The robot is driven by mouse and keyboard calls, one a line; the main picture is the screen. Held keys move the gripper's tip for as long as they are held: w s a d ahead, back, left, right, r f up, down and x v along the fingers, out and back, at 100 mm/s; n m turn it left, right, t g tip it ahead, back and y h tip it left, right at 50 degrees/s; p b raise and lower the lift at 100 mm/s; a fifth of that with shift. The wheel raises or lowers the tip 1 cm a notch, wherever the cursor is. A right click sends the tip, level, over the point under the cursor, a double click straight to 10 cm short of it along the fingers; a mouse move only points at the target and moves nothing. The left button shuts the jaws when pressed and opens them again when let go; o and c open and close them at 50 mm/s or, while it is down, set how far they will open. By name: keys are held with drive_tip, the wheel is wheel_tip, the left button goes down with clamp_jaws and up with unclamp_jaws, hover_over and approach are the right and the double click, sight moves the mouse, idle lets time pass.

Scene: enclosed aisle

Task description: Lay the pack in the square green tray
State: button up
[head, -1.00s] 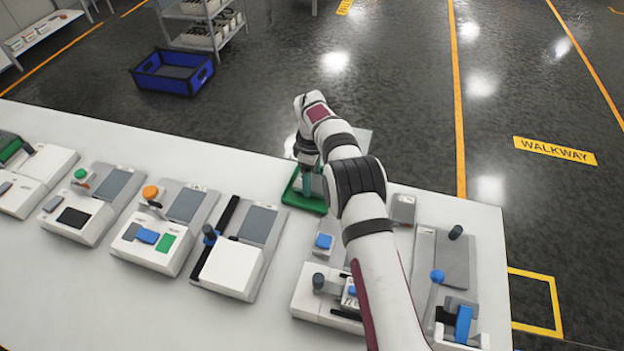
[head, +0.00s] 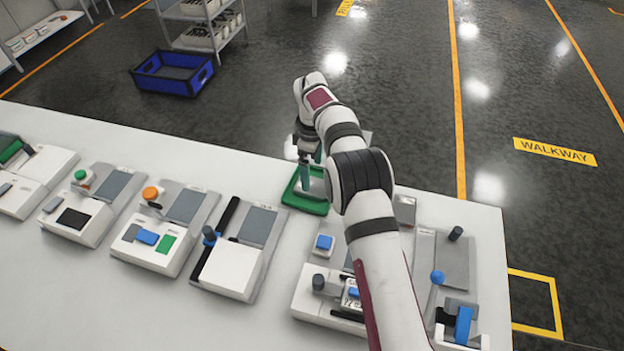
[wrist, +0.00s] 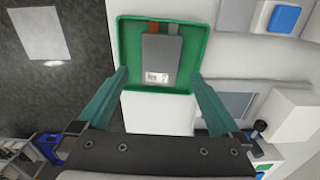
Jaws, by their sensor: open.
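The square green tray (head: 308,206) lies on the white table near its far edge, partly behind my arm. In the wrist view the green tray (wrist: 128,50) is seen from above. The pack (wrist: 160,55), a flat grey piece with a white printed label and brown and grey ends, lies inside the tray, within its rim. My gripper (head: 312,176) is above the tray in the head view. In the wrist view my gripper (wrist: 160,76) has its two teal fingers spread wide, with nothing between them. The pack cannot be made out clearly in the head view.
Several grey-and-white devices with buttons and levers, such as one with an orange knob (head: 150,192), stand along the table left and right of the tray. A blue crate (head: 172,73) and a shelf rack (head: 205,25) stand on the floor beyond.

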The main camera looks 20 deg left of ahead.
sight(312, 185)
wheel_tip(312, 185, up, 7)
drive_tip(key=s+d+r+m, duration=0.8)
drive_tip(key=d+r, duration=0.3)
drive_tip(key=d, duration=0.1)
drive_tip(key=s+d+m, duration=0.3)
drive_tip(key=s+m, duration=0.2)
drive_tip(key=s, duration=0.4)
drive_tip(key=s+d+f+m+y, duration=0.1)
drive_tip(key=s+d+m, duration=0.2)
drive_tip(key=s, duration=0.7)
drive_tip(key=s+d+f+m, duration=0.1)
drive_tip(key=s+d+m, duration=0.3)
drive_tip(key=s, duration=0.6)
drive_tip(key=m, duration=0.2)
drive_tip(key=shift+f+m+y, duration=0.25)
drive_tip(key=shift+m+y, duration=0.15)
